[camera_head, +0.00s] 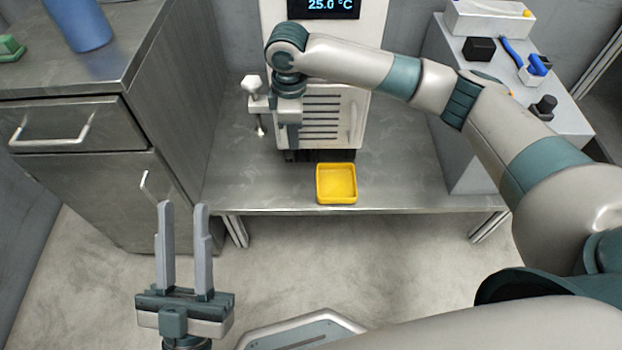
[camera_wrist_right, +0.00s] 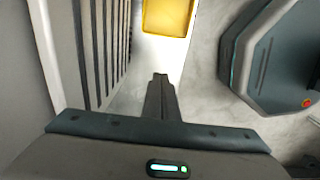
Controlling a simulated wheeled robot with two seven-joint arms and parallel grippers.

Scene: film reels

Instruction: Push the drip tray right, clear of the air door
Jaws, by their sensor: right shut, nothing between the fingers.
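The yellow square drip tray (camera_head: 337,181) sits on the metal bench, near its front edge. It stands in front of the right part of the slatted air door (camera_head: 322,128) on the pale machine. It also shows at the top of the right wrist view (camera_wrist_right: 167,16). My right gripper (camera_head: 290,152) points down close in front of the door's left part, left of the tray and apart from it. Its fingers are together and empty in the right wrist view (camera_wrist_right: 160,88). My left gripper (camera_head: 183,207) is open and empty, low at the left, away from the bench.
The metal bench top (camera_head: 400,180) is clear to the right of the tray, up to a side cabinet (camera_head: 470,155). A valve-like fitting (camera_head: 258,103) stands left of my right gripper. A drawer unit (camera_head: 75,130) bounds the bench on the left.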

